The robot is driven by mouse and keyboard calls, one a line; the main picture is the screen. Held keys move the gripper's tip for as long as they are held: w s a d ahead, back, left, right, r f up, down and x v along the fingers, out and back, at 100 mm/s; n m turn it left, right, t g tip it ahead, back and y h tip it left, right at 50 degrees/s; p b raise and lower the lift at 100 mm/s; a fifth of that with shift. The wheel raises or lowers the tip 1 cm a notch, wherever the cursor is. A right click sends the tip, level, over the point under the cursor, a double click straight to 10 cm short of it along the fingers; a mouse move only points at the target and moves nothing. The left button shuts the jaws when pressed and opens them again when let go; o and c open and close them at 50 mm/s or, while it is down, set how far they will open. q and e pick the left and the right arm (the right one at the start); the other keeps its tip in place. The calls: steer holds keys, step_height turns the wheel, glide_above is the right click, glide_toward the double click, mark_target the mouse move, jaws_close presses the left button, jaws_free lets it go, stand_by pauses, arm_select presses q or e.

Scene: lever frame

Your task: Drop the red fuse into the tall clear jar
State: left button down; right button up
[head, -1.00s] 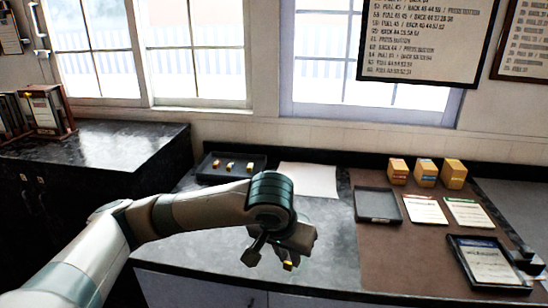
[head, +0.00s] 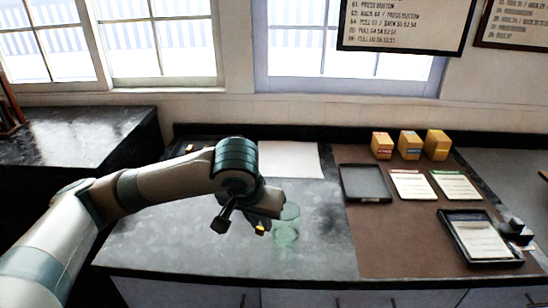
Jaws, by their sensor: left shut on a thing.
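My left gripper (head: 262,222) is over the grey worktop, shut on a small piece (head: 260,229) that shows yellow-orange at the fingertips. It looks like a fuse; most of it is hidden and I cannot make out a clear red. The tall clear jar (head: 287,236) is a faint greenish glass shape just right of the gripper, partly covered by it. Its round rim shows beside the gripper's body. I cannot tell how the fingertips stand in height or depth to the jar's mouth. My right gripper is not in view.
A dark tray (head: 182,150) at the back left is mostly hidden by my arm. A white sheet (head: 290,159) lies behind the jar. On the brown mat to the right are an empty grey tray (head: 365,196), several cards and yellow boxes (head: 409,145). The front worktop is clear.

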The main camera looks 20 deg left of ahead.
arm_select(q)
steer(key=shift+w+r, duration=0.1)
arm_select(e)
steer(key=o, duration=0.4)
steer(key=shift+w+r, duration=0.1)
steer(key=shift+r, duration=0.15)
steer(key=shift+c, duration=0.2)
arm_select(q)
steer(key=shift+w+r+m+p, duration=0.2)
steer(key=shift+m+p, duration=0.1)
steer(key=shift+p, duration=0.15)
steer(key=w+r+m+g+h+p, duration=0.3)
steer(key=w+r+m+p, duration=0.7)
steer(key=m+p, duration=0.4)
steer(key=shift+h+p, duration=0.45)
steer(key=shift+h, duration=0.25)
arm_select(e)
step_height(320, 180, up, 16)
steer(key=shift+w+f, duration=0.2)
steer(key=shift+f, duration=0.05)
arm_select(q)
steer(key=shift+a+f, duration=0.1)
steer(key=shift+f, duration=0.1)
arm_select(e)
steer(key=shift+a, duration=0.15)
arm_select(q)
steer(key=shift+f, duration=2.9)
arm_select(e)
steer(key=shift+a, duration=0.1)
